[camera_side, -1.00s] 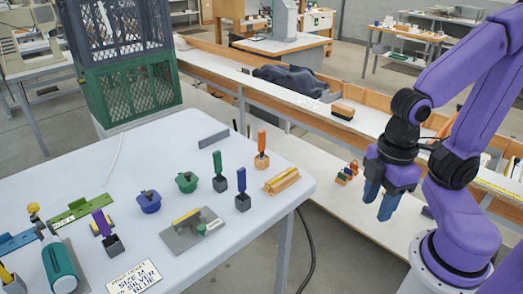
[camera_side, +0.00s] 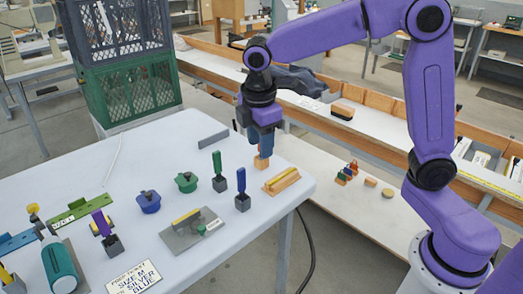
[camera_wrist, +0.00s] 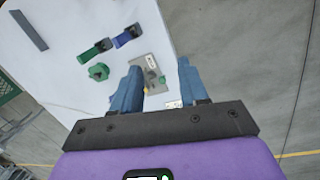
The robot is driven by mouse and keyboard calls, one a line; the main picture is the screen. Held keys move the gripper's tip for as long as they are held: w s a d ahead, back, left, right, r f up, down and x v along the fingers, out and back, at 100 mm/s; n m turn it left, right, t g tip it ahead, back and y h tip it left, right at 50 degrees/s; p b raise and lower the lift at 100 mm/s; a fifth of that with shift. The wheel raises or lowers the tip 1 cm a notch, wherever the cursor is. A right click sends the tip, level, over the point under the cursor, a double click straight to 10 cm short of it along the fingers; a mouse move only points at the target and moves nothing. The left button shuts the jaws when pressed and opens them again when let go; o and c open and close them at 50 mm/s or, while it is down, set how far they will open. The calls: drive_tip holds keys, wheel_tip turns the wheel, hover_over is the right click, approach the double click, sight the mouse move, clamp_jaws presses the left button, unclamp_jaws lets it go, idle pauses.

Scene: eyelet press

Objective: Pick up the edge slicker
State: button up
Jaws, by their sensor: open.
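No piece is labelled as the edge slicker. A wooden piece with a yellow strip (camera_side: 282,181) lies near the table's right edge in the side view and is the likeliest match, though I cannot be sure. The wooden piece cannot be made out there.
A blue-handled tool (camera_side: 242,186) and a green-handled tool (camera_side: 217,165) stand upright to the left. A grey plate (camera_side: 180,236), a blue pot (camera_side: 148,203) and a green pot (camera_side: 187,182) are farther left. A grey bar (camera_side: 213,140) lies behind.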

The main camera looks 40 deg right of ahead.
drive_tip(key=w+d+f+n+h, duration=0.1)
drive_tip(key=w+d, duration=0.4)
drive_tip(key=w, duration=0.5)
drive_tip(key=w+d+f+n+h, duration=0.1)
drive_tip(key=w+d, duration=0.4)
drive_tip(key=w, duration=0.5)
drive_tip(key=w+d+f+g+h, duration=0.15)
drive_tip(key=w+d, duration=0.25)
drive_tip(key=d, duration=0.4)
drive_tip(key=shift+y, duration=0.25)
drive_tip(key=x, duration=1.2)
drive_tip(key=shift+a+f, duration=0.15)
drive_tip(key=shift+f, duration=0.05)
drive_tip(key=x, duration=0.2)
drive_tip(key=a+x, duration=0.1)
drive_tip(key=x, duration=0.1)
drive_tip(key=shift+s+d+f, duration=0.15)
drive_tip(key=shift+f, duration=0.25)
drive_tip(key=shift+d+f, duration=0.15)
drive_tip(key=shift+f, duration=0.25)
clamp_jaws()
